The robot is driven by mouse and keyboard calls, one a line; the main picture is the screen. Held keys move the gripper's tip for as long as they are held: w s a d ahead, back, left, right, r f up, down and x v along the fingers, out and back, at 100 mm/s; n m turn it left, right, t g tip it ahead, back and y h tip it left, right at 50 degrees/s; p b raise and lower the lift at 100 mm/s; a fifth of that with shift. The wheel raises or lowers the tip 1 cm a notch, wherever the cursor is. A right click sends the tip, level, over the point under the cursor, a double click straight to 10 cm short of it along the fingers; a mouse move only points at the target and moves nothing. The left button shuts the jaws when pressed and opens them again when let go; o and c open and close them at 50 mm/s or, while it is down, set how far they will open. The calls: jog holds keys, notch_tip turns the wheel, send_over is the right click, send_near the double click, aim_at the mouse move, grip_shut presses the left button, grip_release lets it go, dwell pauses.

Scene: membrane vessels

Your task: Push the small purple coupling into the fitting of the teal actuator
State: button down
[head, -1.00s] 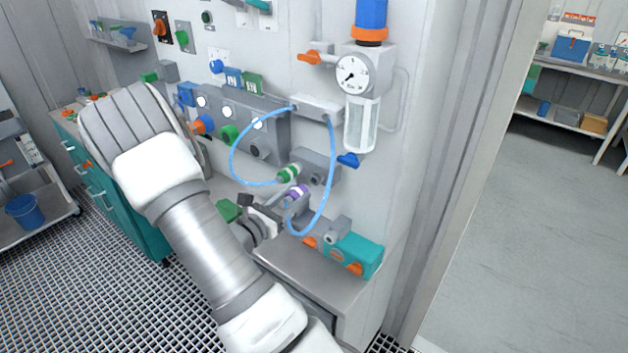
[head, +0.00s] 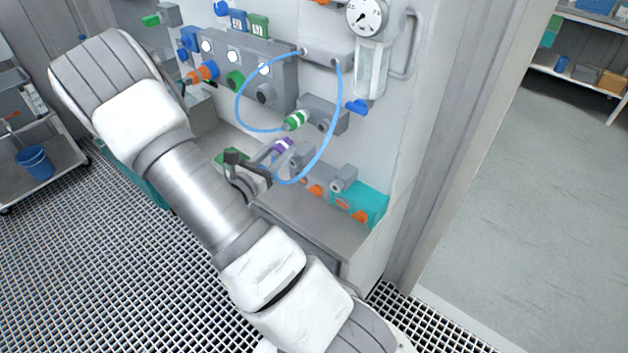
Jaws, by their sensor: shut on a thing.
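My gripper (head: 268,164) is shut on the small purple coupling (head: 283,146) and holds it above the grey bench. A light blue hose (head: 334,110) loops from the coupling up to a grey block on the panel. The teal actuator (head: 370,204), with orange parts on its front, stands on the bench to the right and lower. Its grey fitting (head: 343,178) is on its upper left side. The coupling is apart from this fitting. The coupling's lower end is partly hidden by my gripper.
A grey unit with a similar grey fitting (head: 300,155) stands between my gripper and the teal actuator. A green coupling (head: 296,121) with a second blue hose sits in a grey block above. The bench top (head: 310,221) is bare in front.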

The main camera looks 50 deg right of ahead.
jog(key=w+a+f+n+t+y, duration=0.1)
jog(key=w+a+n+t+y, duration=0.1)
jog(key=a, duration=0.6)
jog(key=w+a+f+n+t+y, duration=0.2)
jog(key=a+n+t+y, duration=0.2)
jog(key=a, duration=0.5)
jog(key=w+a+f+n+t+y, duration=0.1)
jog(key=w+a+n+t+y, duration=0.2)
jog(key=a+t, duration=0.3)
jog(key=a, duration=0.3)
jog(key=shift+f+n, duration=0.3)
jog(key=shift+n, duration=0.1)
jog(key=shift+d, duration=0.25)
